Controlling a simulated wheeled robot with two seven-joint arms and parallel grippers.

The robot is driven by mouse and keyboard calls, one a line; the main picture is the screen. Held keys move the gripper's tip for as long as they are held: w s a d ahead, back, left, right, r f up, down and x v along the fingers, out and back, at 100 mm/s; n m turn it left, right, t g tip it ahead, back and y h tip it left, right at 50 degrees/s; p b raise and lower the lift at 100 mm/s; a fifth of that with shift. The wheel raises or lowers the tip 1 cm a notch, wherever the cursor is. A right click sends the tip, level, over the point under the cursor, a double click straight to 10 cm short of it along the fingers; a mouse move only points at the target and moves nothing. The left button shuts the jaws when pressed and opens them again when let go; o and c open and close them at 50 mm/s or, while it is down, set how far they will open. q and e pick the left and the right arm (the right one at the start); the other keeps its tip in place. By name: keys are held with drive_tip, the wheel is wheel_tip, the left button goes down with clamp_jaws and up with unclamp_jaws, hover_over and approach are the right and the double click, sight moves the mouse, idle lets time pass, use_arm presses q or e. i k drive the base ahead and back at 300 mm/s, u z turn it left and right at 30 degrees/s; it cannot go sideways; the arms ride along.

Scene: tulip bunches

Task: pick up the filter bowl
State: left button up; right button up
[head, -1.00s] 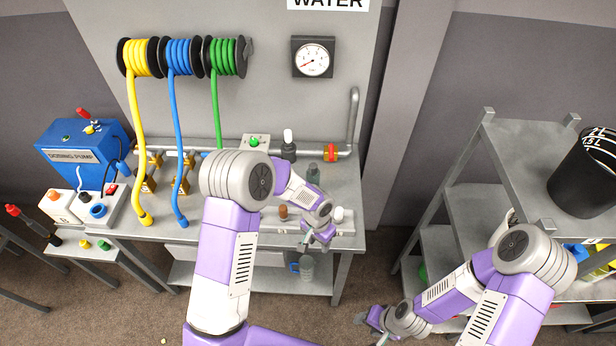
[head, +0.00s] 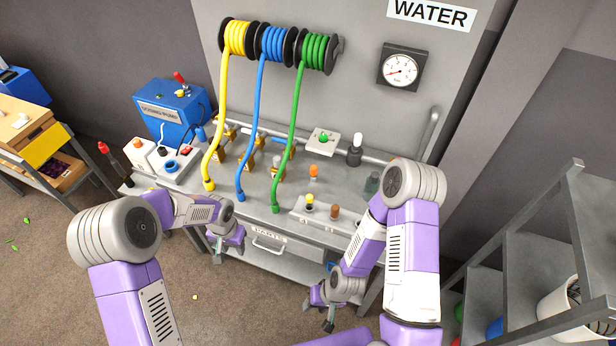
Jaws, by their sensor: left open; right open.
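A dark, see-through grey-green cup (head: 372,183), which may be the filter bowl, stands on the right part of the metal bench, partly hidden by my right arm. I cannot tell for sure that it is the bowl. My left gripper (head: 228,252) is open and empty, in front of the bench's front edge, left of the drawer. My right gripper (head: 318,314) is open and empty, low in front of the bench, pointing down. Both grippers are apart from the cup.
Yellow, blue and green hoses (head: 298,130) hang from reels to the bench. A pale tray (head: 320,222) with capped parts lies near the bench's front. A labelled drawer (head: 268,240) is below. A blue dosing pump (head: 170,112) stands left; a metal rack (head: 572,190) stands right.

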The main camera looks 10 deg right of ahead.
sight(372, 182)
drive_tip(key=u, duration=0.75)
drive_tip(key=k, duration=1)
drive_tip(key=z, duration=1.55)
drive_tip(key=i, duration=1.65)
